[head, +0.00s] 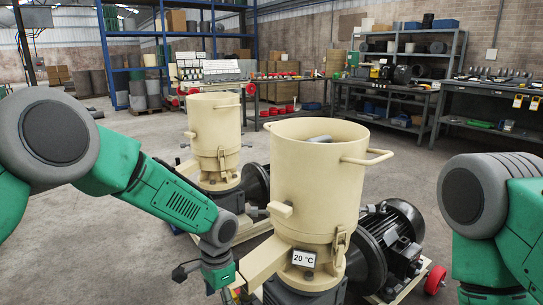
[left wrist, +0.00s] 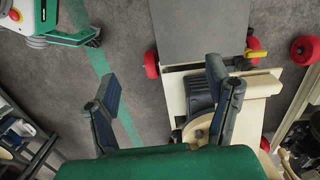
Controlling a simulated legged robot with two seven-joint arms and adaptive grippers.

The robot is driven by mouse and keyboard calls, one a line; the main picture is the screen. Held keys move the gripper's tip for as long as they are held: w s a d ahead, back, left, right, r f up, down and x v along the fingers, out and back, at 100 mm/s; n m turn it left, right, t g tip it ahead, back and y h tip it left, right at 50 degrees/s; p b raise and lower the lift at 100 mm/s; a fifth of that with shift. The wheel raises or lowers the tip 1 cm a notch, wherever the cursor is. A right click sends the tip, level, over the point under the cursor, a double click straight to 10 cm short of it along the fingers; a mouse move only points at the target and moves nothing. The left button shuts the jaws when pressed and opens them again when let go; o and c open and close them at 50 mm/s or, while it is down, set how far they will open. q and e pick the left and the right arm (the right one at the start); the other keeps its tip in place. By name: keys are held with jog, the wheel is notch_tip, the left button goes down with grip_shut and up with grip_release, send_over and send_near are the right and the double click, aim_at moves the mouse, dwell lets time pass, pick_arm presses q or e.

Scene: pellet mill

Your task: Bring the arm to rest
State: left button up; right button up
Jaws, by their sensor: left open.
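My left arm comes in from the left in the head view, and its wrist hangs beside the front pellet mill, at the left of its cream chute. My left gripper (left wrist: 162,98) shows in the left wrist view with its two dark fingers wide apart and nothing between them. The front pellet mill (head: 308,190) has a tall cream hopper and a small display reading 20 °C (head: 304,258). My right arm shows at the right edge of the head view, but its gripper is out of frame.
A second cream mill (head: 214,135) stands behind the first. A black motor (head: 392,240) sits right of the front mill. Red wheels (left wrist: 305,49) and a frame lie near my left gripper. Workbenches (head: 385,92) line the back right. Grey floor is clear at the left.

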pick_arm(q)
jog(key=s+a+f+n+h, duration=0.1)
jog(key=s+a+f+n, duration=0.1)
jog(key=s+f, duration=0.5)
jog(key=s+a+f+n+h, duration=0.1)
jog(key=s+a+f+n, duration=0.1)
jog(key=s+f, duration=0.5)
jog(key=s+a+r+n, duration=0.1)
jog(key=s+a+n, duration=0.2)
jog(key=s+a, duration=0.3)
jog(key=s+a+r+n+t+y, duration=0.1)
jog(key=s+a, duration=0.5)
jog(key=s, duration=0.7)
jog(key=shift+s+a+r+n+t+y, duration=0.15)
jog(key=shift+s+r+n+t+y, duration=0.15)
jog(key=shift+n, duration=0.6)
jog(key=shift+w+f, duration=0.1)
